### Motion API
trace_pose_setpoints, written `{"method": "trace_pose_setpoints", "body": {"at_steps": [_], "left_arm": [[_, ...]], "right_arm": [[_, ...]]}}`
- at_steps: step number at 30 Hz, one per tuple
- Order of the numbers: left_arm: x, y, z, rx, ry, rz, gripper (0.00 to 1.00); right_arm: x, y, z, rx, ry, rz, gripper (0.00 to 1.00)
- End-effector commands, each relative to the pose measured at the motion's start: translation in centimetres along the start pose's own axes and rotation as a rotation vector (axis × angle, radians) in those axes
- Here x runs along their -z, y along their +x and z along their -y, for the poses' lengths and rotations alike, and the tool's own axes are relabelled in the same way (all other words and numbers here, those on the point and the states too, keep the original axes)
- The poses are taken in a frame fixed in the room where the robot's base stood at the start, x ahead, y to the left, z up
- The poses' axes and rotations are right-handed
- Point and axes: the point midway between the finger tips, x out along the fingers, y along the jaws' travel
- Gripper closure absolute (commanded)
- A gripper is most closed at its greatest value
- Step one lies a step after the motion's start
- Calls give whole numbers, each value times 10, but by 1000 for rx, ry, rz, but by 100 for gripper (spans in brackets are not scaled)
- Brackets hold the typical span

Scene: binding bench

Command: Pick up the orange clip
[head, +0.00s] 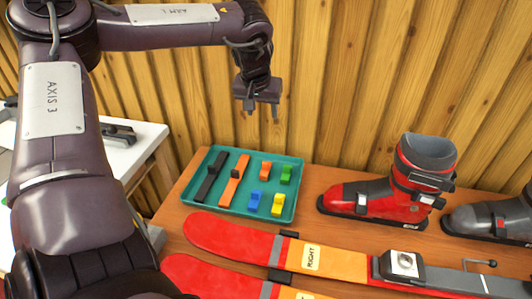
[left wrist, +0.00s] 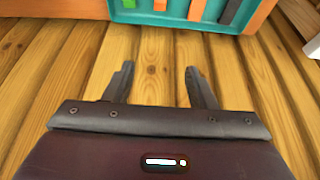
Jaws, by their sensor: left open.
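The orange clip (head: 265,169) lies in the teal tray (head: 296,200), in its back row between the orange strap (head: 233,182) and the green clip (head: 286,174). In the left wrist view the orange clip (left wrist: 160,5) is cut off by the top edge, near the tray wall (left wrist: 172,19). My left gripper (head: 261,113) is open and empty, with its fingers pointing down, above and apart from the tray. Its two fingers also show apart in the left wrist view (left wrist: 159,70), over bare wood. My right gripper is not in view.
The tray also holds a black strap (head: 210,178), a blue clip (head: 254,201) and a yellow clip (head: 277,205). A red ski boot (head: 372,196) stands right of the tray. Red and yellow skis (head: 229,234) lie in front. A wooden wall (head: 335,80) rises behind.

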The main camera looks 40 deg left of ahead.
Motion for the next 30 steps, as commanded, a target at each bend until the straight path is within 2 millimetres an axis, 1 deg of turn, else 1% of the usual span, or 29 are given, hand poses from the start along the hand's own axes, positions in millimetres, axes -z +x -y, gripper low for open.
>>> {"method": "trace_pose_setpoints", "body": {"at_steps": [1, 3, 6, 9, 12, 15, 18, 26, 30], "left_arm": [[-17, 40, 0, 0, 0, 1, 49], [-28, 66, 0, 0, 0, 1, 49], [-40, 97, 0, 0, 0, 0, 49], [-50, 121, 0, 0, 0, 0, 49], [-56, 136, 0, 0, 0, -1, 49], [-59, 143, 0, 0, 0, -1, 49], [-60, 149, 0, 0, 0, 1, 49], [-60, 176, 0, 3, 1, 3, 49], [-58, 198, -2, 3, 1, 4, 49]], "right_arm": [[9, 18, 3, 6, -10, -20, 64], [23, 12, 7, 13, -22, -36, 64], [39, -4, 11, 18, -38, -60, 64], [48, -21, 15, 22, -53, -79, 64], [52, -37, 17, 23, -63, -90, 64], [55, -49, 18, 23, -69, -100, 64], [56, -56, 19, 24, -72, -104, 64], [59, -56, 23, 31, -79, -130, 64], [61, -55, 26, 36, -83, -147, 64]]}}
